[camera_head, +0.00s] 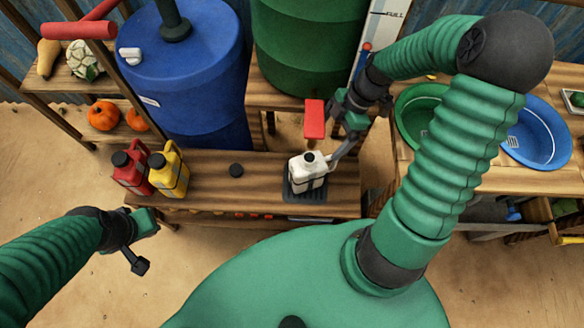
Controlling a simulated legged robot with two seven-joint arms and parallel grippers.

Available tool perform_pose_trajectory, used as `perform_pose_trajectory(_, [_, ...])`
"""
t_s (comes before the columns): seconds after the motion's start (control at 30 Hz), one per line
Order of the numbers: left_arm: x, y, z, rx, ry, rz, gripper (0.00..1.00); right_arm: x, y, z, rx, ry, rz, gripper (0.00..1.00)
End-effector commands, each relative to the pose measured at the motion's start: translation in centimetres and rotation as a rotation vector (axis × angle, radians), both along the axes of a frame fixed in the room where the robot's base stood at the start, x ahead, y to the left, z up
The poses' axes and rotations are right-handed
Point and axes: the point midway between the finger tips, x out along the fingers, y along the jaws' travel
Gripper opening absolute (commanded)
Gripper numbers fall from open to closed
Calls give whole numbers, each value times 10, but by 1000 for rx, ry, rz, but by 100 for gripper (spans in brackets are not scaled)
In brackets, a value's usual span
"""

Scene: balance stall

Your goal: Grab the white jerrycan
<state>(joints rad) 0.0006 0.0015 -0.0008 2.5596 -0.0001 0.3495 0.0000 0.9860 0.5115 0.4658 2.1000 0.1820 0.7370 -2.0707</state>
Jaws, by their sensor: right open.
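The white jerrycan (307,173) stands upright on a dark ribbed mat (306,196) on the wooden bench (212,180). Its dark neck opening faces up. My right gripper (334,150) is open at the jerrycan's upper right side, with a grey finger close to it. I cannot tell whether the finger touches it. My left gripper (140,245) is in front of the bench at the lower left, away from the jerrycan.
A red jerrycan (130,170) and a yellow jerrycan (168,172) stand at the bench's left end. A black cap (236,170) lies mid-bench. A red handle (314,118) hangs behind the white jerrycan. Blue (190,75) and green (308,40) barrels stand behind.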

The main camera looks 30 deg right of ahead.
Motion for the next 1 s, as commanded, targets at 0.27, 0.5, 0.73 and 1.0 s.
perform_pose_trajectory(0.27, [0,-1,-19,-1,-1,-2,0,5,12,-54,22,-19,45,94])
perform_pose_trajectory(0.5, [-1,-1,-33,0,-1,-2,0,8,35,-104,16,-19,43,94])
perform_pose_trajectory(0.73, [-1,-1,-39,0,-1,-1,0,10,40,-125,17,-21,42,94])
perform_pose_trajectory(1.0, [-1,-1,-52,0,-1,-1,0,14,54,-164,16,-21,40,94])
